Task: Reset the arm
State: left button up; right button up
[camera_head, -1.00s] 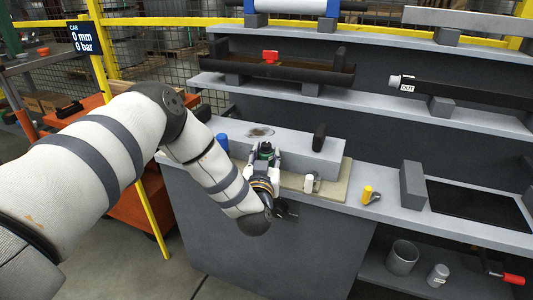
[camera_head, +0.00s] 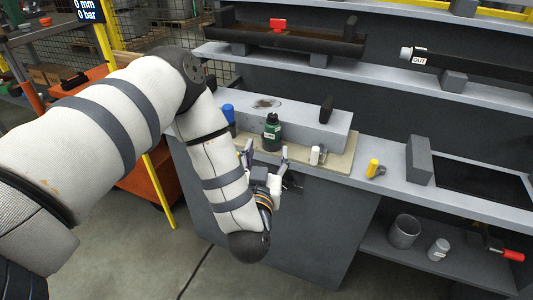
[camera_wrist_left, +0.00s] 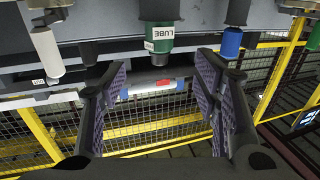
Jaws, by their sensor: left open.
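My left arm comes in from the left, and my left gripper (camera_head: 265,160) is in front of the workbench with its fingers apart and nothing between them. A dark green bottle (camera_head: 272,131) stands upright on the bench just beyond the fingertips. In the left wrist view the green bottle (camera_wrist_left: 160,38), labelled LUBE, hangs upside down in the picture, past the open fingers (camera_wrist_left: 158,85). My right gripper is in neither view.
A blue-capped bottle (camera_head: 228,113) and a white bottle (camera_head: 318,155) stand on either side. A yellow item (camera_head: 373,168) and a grey block (camera_head: 419,160) are farther right. Shelves with dark bars (camera_head: 290,40) rise behind. Open floor (camera_head: 200,270) lies in front.

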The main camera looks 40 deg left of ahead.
pick_arm(q)
jog(key=shift+s, duration=0.1)
dwell(0.4)
jog(key=s+d+f+m+g+h+p, duration=0.2)
jog(key=s+d+f+g+h, duration=0.3)
jog(key=s+f, duration=0.4)
jog(key=s+d+f+m+g+h+p, duration=0.25)
jog(key=s+d+f+g+h, duration=0.35)
jog(key=s, duration=0.6)
jog(key=s+a+g+y+p, duration=0.1)
jog(key=s+g, duration=0.6)
jog(key=s, duration=1.5)
jog(key=shift+a+r+m+y, duration=0.45)
jog(key=shift+a+y, duration=0.15)
jog(key=shift+a, duration=0.1)
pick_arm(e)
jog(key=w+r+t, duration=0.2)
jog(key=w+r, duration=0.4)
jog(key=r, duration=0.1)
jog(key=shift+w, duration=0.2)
pick_arm(q)
jog(key=shift+w, duration=0.1)
